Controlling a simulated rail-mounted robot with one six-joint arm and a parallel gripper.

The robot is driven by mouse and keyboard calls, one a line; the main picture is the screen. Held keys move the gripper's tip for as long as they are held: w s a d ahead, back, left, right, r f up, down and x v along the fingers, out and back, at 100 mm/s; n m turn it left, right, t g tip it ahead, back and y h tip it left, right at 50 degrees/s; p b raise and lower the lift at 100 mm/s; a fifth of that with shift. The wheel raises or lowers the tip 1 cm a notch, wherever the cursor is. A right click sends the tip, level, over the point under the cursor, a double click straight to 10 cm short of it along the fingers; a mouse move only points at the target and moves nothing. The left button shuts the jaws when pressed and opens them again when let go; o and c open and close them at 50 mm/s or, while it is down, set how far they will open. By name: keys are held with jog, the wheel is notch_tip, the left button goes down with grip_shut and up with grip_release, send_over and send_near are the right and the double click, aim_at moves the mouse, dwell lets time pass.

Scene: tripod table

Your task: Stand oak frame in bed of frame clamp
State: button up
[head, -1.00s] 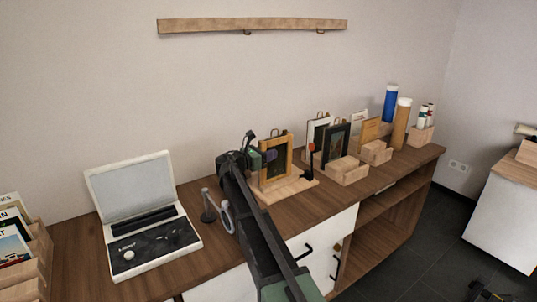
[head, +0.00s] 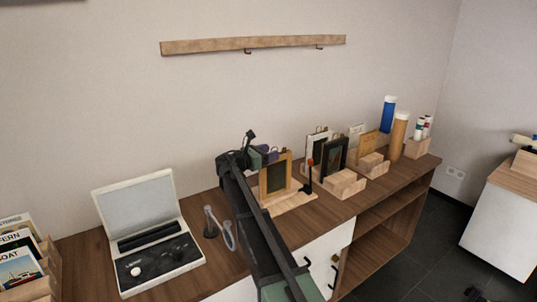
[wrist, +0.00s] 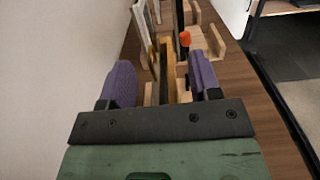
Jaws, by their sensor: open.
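The oak frame (head: 276,176), light wood around a dark panel, stands upright on the wooden base of the frame clamp (head: 293,201). The clamp's red-tipped lever (head: 309,170) rises at the right of the frame. My gripper (head: 262,152) is open at the frame's upper left. In the wrist view the frame (wrist: 168,72) shows edge-on between the two purple finger pads of my gripper (wrist: 162,82), with gaps on both sides. The red lever tip (wrist: 185,38) shows just beyond. My arm and gripper hide part of the frame's left side and the clamp's left end.
Other frames (head: 334,158) stand in wooden holders to the right, with blue (head: 388,112) and tan (head: 399,137) tubes behind. A laptop-like case (head: 148,235) lies open at left. A small grey stand (head: 210,222) is near my arm. The wall is close behind.

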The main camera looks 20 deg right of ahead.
notch_tip(320, 180, up, 13)
jog(key=p, duration=1.1)
notch_tip(320, 180, up, 9)
jog(key=p, duration=0.9)
